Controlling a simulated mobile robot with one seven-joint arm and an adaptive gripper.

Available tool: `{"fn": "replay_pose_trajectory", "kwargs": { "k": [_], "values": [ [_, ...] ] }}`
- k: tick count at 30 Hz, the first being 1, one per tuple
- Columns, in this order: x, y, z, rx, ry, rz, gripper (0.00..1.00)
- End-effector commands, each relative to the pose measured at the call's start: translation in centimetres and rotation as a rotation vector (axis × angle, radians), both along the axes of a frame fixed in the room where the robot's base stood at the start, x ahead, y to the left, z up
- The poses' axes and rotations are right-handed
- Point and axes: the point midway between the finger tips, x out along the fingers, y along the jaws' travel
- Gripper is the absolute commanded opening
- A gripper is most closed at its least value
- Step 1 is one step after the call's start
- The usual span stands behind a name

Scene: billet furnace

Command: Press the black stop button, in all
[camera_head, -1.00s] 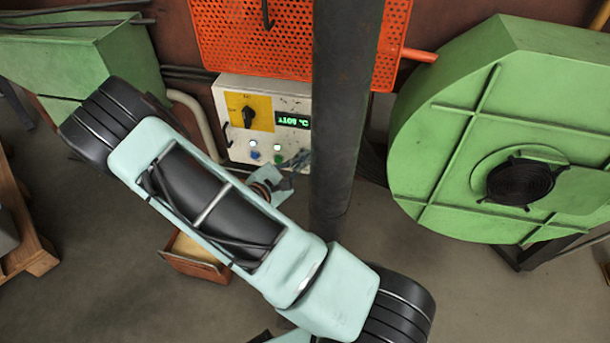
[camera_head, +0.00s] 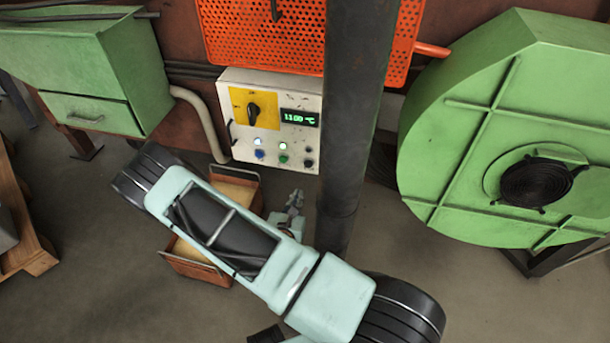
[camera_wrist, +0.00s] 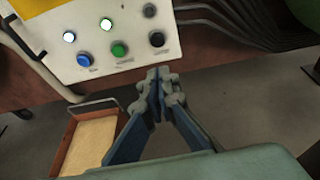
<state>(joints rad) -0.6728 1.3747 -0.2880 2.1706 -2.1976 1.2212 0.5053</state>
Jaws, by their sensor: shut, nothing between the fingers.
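The black stop button (camera_wrist: 157,39) is at the lower right of the white control panel (camera_wrist: 136,58), right of the green button (camera_wrist: 118,50) and the blue button (camera_wrist: 84,59). In the head view the black button (camera_head: 309,163) shows small and dark near the panel's lower right corner. My gripper (camera_wrist: 158,73) is shut and empty, with its fingertips in front of and below the panel in the wrist view. In the head view my gripper (camera_head: 297,197) is below the panel, apart from the buttons. A smaller dark round part (camera_wrist: 149,10) sits above the black button.
A dark vertical post (camera_head: 345,170) stands just right of the panel. A green blower housing (camera_head: 480,140) is at the right. An orange-brown box (camera_head: 195,268) stands on the floor below the panel. An orange perforated guard (camera_head: 270,50) is above.

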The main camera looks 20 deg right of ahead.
Motion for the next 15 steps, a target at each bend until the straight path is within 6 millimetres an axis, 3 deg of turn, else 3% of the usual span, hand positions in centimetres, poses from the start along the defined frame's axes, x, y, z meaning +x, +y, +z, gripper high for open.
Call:
{"fn": "replay_pose_trajectory", "kwargs": {
  "k": [5,15],
  "values": [
    [1.5,-1.0,-0.6,-0.001,-0.004,-0.003,0.00],
    [7.3,-4.5,-2.9,0.000,-0.004,-0.003,0.00]
  ]
}}
